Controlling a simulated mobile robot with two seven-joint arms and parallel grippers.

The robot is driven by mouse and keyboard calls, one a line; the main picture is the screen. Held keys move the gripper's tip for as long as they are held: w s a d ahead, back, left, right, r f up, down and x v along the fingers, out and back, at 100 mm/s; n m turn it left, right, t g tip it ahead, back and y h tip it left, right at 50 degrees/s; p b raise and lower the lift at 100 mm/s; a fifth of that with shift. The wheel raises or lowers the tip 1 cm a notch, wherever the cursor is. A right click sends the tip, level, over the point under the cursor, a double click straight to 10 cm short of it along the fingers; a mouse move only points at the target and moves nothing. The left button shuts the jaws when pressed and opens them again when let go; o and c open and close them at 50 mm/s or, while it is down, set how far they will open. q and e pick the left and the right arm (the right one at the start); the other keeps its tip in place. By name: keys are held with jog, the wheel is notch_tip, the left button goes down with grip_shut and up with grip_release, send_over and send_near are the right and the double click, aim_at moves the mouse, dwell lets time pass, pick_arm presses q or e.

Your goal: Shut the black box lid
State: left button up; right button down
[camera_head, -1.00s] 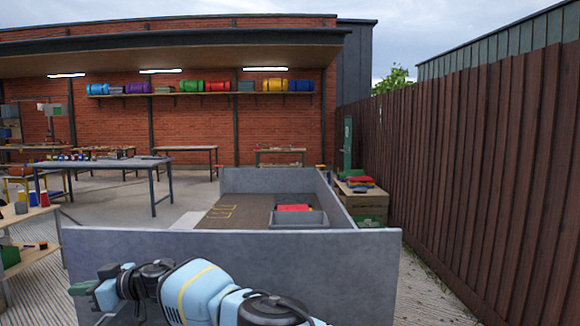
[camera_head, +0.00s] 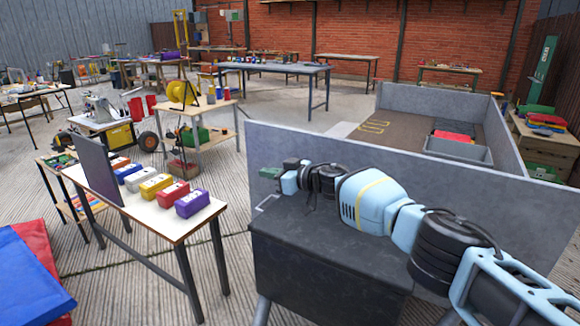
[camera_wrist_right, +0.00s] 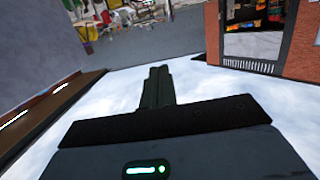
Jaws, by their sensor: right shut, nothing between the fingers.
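A black box (camera_head: 320,262) stands low in front of me in the head view, beside the grey panel. Its dark top (camera_head: 310,225) looks flat and level, with no raised lid visible; my right arm covers part of it, so I cannot tell whether the lid is fully seated. My right gripper (camera_head: 270,173) is above the box's far left side, apart from the top as far as I can see. Its fingers (camera_wrist_right: 157,85) are together and empty in the right wrist view. My left gripper is out of view.
A grey panel (camera_head: 440,205) stands close behind my right arm. A table (camera_head: 150,205) with several colored boxes and an upright dark panel (camera_head: 99,165) is at left. Blue and red mats (camera_head: 30,275) lie at lower left. Concrete floor is clear between the table and the black box.

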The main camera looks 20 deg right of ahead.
jog(key=p+v, duration=0.3)
jog(key=v, duration=0.2)
jog(key=shift+s, duration=0.15)
jog(key=shift+d, duration=0.15)
